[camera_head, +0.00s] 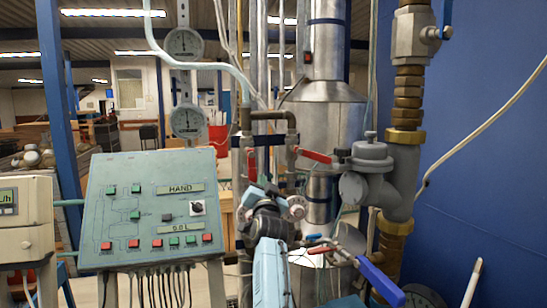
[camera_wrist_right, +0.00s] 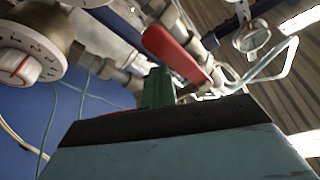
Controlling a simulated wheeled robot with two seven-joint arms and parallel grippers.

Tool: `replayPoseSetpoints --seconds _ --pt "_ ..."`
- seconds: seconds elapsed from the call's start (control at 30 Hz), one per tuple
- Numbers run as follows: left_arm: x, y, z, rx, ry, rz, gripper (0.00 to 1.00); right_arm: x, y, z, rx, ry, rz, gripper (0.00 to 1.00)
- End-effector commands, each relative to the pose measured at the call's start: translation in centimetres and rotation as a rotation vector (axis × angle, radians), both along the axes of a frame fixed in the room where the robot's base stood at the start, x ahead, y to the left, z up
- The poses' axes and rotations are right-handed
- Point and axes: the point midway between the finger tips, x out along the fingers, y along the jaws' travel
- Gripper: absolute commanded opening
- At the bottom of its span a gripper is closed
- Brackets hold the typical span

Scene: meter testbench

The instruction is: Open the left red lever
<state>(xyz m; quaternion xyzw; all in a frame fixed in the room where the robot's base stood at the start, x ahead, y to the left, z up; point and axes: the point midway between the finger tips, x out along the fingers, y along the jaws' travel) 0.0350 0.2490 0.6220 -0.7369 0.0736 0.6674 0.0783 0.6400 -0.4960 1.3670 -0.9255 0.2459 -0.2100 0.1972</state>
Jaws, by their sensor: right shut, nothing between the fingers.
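The left red lever (camera_head: 251,165) hangs roughly upright on the pipework, left of a second red lever (camera_head: 315,155) that lies slanted. My right gripper (camera_head: 262,192) is shut and empty, just below the left red lever in the head view; I cannot tell whether they touch. In the right wrist view a red lever (camera_wrist_right: 174,50) runs diagonally just beyond the gripper (camera_wrist_right: 158,88); its near end is large and close. The dark wrist edge hides the lower part of that view. My left gripper is not in view.
A control panel (camera_head: 150,212) with buttons stands at left. Gauges (camera_head: 184,45) rise behind it. A grey meter body (camera_head: 371,160) and brass pipe fittings are at right. A blue lever (camera_head: 380,281) juts out low at right. A white dial knob (camera_wrist_right: 20,65) shows in the wrist view.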

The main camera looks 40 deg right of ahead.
Motion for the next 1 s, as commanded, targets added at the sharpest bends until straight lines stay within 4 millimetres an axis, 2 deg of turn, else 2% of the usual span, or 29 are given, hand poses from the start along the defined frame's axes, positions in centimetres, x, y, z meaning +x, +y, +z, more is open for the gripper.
replayPoseSetpoints --seconds 0.77,0.87,1.0 --pt "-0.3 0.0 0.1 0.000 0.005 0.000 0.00 0.4 0.8 -0.4 0.004 0.005 0.005 0.00" --pt "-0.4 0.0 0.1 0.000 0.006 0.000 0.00 0.3 0.6 -0.4 0.003 0.006 0.005 0.00" --pt "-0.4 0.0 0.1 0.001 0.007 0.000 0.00 0.0 -0.7 -0.4 0.002 0.004 0.006 0.00"
